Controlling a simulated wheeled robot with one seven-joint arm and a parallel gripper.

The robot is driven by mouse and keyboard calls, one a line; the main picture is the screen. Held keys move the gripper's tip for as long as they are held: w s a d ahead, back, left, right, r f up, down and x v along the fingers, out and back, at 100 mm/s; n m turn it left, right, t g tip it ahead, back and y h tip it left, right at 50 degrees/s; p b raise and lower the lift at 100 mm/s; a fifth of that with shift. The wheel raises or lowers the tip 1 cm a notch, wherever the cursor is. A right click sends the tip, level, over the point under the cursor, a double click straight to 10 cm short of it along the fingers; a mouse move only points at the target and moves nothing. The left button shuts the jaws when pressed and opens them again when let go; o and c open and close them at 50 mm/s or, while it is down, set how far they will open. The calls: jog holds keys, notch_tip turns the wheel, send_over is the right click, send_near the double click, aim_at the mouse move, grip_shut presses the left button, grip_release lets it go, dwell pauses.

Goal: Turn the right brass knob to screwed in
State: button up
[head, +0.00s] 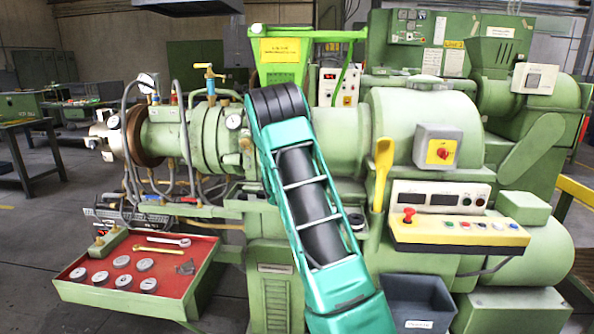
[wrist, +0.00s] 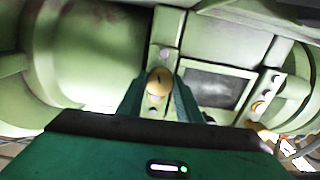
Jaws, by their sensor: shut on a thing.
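A round brass knob (wrist: 159,81) sits on a narrow pale green plate in the middle of the wrist view. My gripper (wrist: 159,90) has one finger on each side of it and is shut on it. The knob is still against the plate. In the head view my arm reaches up to the green machine's barrel, and its forearm hides the gripper and the held knob. A small brass fitting (head: 246,144) shows on the barrel just left of my arm.
In the wrist view a dark rectangular panel (wrist: 215,87) lies right of the knob. In the head view a red tray (head: 150,262) with gauges and wrenches stands at lower left. A yellow-handled lever (head: 383,165) and a control box (head: 450,231) are right of my arm.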

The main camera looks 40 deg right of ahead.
jog(key=shift+s+f+m, duration=0.1)
jog(key=shift+f+m, duration=0.1)
jog(key=shift+m, duration=0.6)
jog(key=shift+f+m, duration=0.15)
jog(key=shift+m, duration=0.65)
jog(key=o, duration=1)
jog(key=shift+o, duration=0.2)
jog(key=shift+r, duration=0.1)
jog(key=shift+a+r, duration=0.1)
jog(key=v, duration=1)
jog(key=shift+a, duration=0.2)
jog(key=shift+s, duration=0.15)
